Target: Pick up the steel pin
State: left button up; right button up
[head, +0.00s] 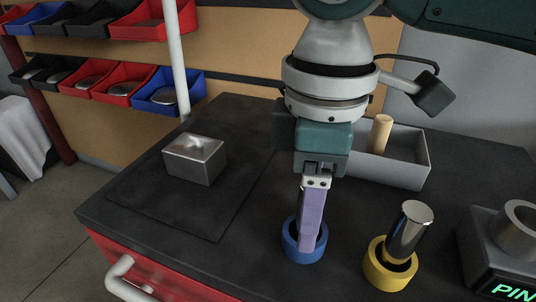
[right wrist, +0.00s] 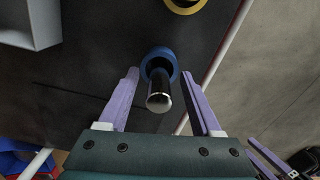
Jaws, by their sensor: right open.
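A shiny steel pin (right wrist: 158,98) stands in a blue ring holder (right wrist: 158,56) in the right wrist view. My right gripper (right wrist: 163,85) is open, with one purple finger on each side of that pin and a gap on both sides. In the head view my right gripper (head: 311,245) points down at the blue ring holder (head: 290,243) and hides the pin there. A second steel pin (head: 408,232) leans in a yellow ring holder (head: 377,271) to the right. Purple parts at the lower right of the wrist view look like my left gripper (right wrist: 268,158); its opening is unclear.
A grey block (head: 195,160) with a hollow top sits on the dark table at left. A grey open bin (head: 412,172) with a wooden peg (head: 381,134) stands behind the gripper. A device with a green "PIN" display (head: 505,275) is at the right edge.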

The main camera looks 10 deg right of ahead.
grip_shut()
dwell(0.5)
jog(key=shift+r, duration=0.1)
dwell(0.8)
